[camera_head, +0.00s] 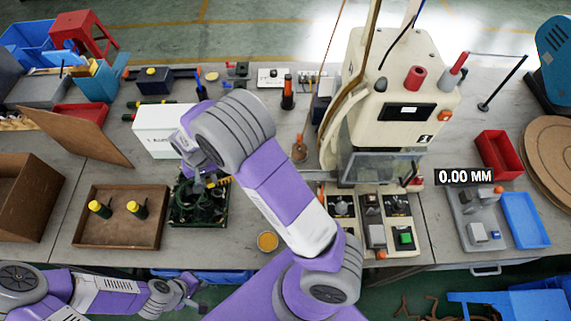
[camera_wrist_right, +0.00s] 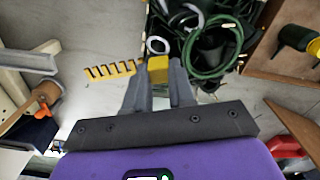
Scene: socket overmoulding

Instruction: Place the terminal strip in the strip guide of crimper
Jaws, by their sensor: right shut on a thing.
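My right gripper (camera_wrist_right: 158,92) is shut on the yellow terminal strip (camera_wrist_right: 112,70). In the right wrist view the strip's toothed part sticks out to the left of the fingers, and a yellow block end shows between the fingertips. In the head view the strip (camera_head: 220,182) shows small beside the right gripper (camera_head: 208,178), above the tray of dark wires. The beige crimper (camera_head: 360,100) stands right of my right arm, apart from the strip. I cannot make out its strip guide clearly. My left gripper (camera_head: 190,292) is low at the left, off the table's front; its jaws are too small to judge.
The tray of green and black wires (camera_head: 200,205) lies under the right gripper. A brown tray (camera_head: 120,217) with two yellow-topped bottles is left of it. A white box (camera_head: 160,145) stands behind. A control panel (camera_head: 375,228) sits before the crimper.

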